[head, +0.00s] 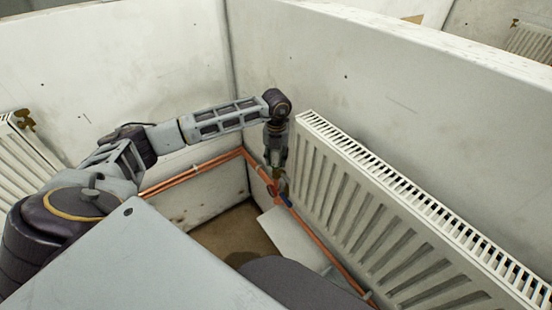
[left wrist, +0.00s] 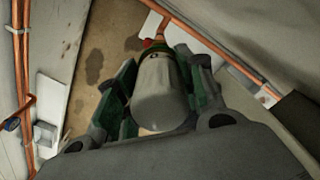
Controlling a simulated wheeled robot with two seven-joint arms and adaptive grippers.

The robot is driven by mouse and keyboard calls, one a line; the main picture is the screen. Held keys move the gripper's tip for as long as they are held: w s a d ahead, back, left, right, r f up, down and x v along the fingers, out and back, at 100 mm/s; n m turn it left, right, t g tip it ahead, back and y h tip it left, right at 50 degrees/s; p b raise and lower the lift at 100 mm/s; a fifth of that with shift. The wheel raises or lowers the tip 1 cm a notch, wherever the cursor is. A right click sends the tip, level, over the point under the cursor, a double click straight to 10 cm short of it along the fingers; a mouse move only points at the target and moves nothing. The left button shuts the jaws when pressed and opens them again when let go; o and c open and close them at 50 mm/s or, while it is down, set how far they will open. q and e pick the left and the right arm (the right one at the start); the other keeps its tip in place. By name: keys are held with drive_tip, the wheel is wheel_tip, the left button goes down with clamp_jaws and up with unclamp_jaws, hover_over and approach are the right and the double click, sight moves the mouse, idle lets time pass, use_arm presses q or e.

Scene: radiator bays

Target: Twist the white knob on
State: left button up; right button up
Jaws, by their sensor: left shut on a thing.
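The white knob (left wrist: 160,92) shows large in the left wrist view as a pale rounded cylinder, with a brassy-green fitting and a small red spot at its far end. My left gripper (left wrist: 158,95) has its dark green fingers on both sides of the knob and is shut on it. The knob cannot be made out clearly there, behind the fingers. My right gripper is in neither view.
Copper pipes (head: 195,172) run along the wall base and past the radiator's lower end. Another radiator (head: 22,160) is at far left. Walls close in the corner.

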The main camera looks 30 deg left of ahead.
use_arm(q)
drive_tip(key=shift+s+f+m, duration=0.1)
drive_tip(key=shift+f+m, duration=0.1)
drive_tip(key=shift+m, duration=0.7)
drive_tip(key=shift+b, duration=0.35)
drive_tip(key=shift+m, duration=0.6)
drive_tip(key=o, duration=1.2)
drive_tip(key=shift+r, duration=0.15)
drive_tip(key=shift+o, duration=0.4)
drive_tip(key=shift+r, duration=0.1)
drive_tip(key=o, duration=0.7)
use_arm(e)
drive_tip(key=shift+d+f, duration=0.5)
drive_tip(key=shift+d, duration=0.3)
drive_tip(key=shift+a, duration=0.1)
